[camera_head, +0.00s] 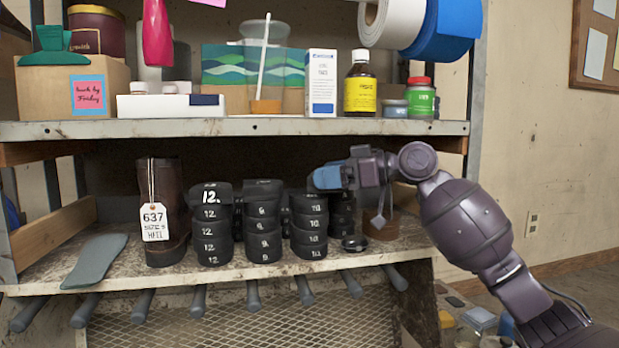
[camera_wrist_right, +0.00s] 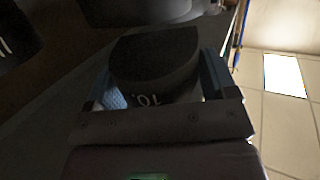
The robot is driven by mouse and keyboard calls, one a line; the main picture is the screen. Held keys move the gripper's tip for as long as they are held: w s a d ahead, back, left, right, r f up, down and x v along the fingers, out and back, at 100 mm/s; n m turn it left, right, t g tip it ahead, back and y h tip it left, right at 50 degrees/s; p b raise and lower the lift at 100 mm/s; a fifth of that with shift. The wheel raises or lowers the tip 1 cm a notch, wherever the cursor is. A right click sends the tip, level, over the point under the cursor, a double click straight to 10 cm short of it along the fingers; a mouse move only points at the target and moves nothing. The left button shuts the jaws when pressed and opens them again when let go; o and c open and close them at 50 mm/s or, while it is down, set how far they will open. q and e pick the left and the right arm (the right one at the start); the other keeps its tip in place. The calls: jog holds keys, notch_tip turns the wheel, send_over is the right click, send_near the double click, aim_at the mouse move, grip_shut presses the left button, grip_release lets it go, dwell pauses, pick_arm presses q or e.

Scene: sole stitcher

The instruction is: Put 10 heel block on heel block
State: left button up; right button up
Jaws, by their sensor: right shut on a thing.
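Black heel blocks stand in stacks on the lower shelf in the head view. The stack marked 10 (camera_head: 309,238) is the rightmost of the front stacks. My right gripper (camera_head: 328,178), with blue fingertips, is just above that stack and slightly to its right. In the right wrist view, the right gripper (camera_wrist_right: 160,78) is shut on a dark heel block (camera_wrist_right: 155,55) marked 10, between its blue fingers. In the head view I cannot make out the held block clearly behind the gripper. My left gripper is not in view.
The stack marked 12 (camera_head: 211,240) and a middle stack (camera_head: 262,240) stand to the left, with more blocks behind. A brown boot shaft (camera_head: 163,210) with a tag stands further left, near a grey sole (camera_head: 95,260). The upper shelf (camera_head: 240,128) overhangs closely.

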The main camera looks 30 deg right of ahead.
aim_at(309, 196)
jog(key=shift+w+a+r, duration=0.1)
jog(key=shift+w+a, duration=0.35)
jog(key=shift+a, duration=0.05)
jog(key=x, duration=0.1)
jog(key=p+x, duration=0.1)
jog(key=x, duration=0.1)
jog(key=shift+r, duration=0.25)
jog(key=shift+f, duration=0.6)
jog(key=shift+d+f, duration=0.15)
jog(key=shift+f, duration=0.1)
jog(key=o, duration=0.5)
jog(key=shift+f, duration=0.1)
jog(key=o, duration=0.4)
